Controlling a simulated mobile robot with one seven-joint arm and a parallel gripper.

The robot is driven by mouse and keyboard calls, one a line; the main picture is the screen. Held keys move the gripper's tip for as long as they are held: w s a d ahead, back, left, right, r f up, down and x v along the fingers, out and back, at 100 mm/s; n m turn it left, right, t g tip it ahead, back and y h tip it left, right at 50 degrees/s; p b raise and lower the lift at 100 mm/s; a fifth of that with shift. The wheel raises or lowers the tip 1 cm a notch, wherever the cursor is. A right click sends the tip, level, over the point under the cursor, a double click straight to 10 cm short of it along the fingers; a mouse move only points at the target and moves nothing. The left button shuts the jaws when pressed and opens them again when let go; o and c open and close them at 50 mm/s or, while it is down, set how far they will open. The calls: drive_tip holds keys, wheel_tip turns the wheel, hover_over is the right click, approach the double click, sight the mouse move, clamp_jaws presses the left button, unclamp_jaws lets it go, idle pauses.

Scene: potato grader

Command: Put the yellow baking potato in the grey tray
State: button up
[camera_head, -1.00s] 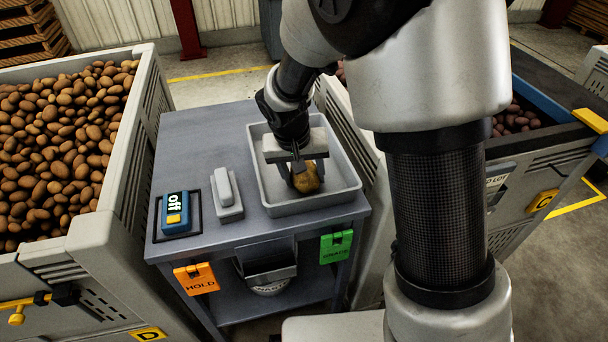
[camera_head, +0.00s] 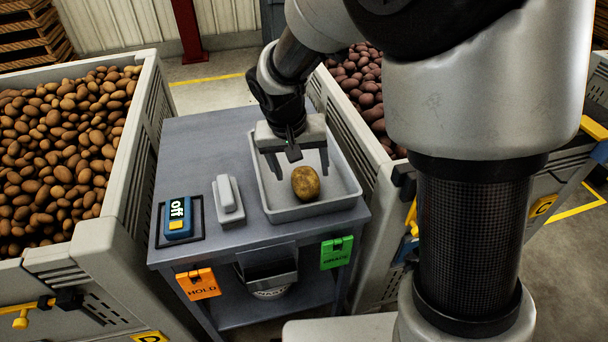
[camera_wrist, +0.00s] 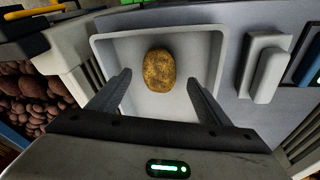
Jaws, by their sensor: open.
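The yellow baking potato (camera_head: 305,183) lies inside the grey tray (camera_head: 352,190), on its floor. In the wrist view the potato (camera_wrist: 159,69) sits near the middle of the tray (camera_wrist: 212,50), ahead of my fingertips. My gripper (camera_head: 298,169) is open and empty above the tray, raised clear of the potato. In the wrist view my gripper's two fingers (camera_wrist: 158,85) are spread wide with a gap on either side of the potato.
The tray stands on a grey table (camera_head: 186,138). Beside it are a light grey block (camera_head: 228,198) and a blue device reading "off" (camera_head: 178,214). A crate of brown potatoes (camera_head: 146,110) stands left; a bin of reddish potatoes (camera_head: 362,82) stands behind right. Orange (camera_head: 198,283) and green (camera_head: 336,252) tags hang in front.

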drive_tip(key=s+d+r+t+y, duration=0.1)
drive_tip(key=s+d+r, duration=0.25)
drive_tip(key=r, duration=0.25)
drive_tip(key=s+d+r, duration=0.2)
drive_tip(key=s+r, duration=0.2)
drive_tip(key=r, duration=0.3)
drive_tip(key=s+d+r+t, duration=0.2)
drive_tip(key=s+d, duration=0.3)
drive_tip(key=s, duration=0.7)
drive_tip(key=shift+d+r+n+y+p, duration=0.3)
drive_tip(key=shift+d+r+y+p, duration=0.1)
drive_tip(key=shift+r, duration=0.2)
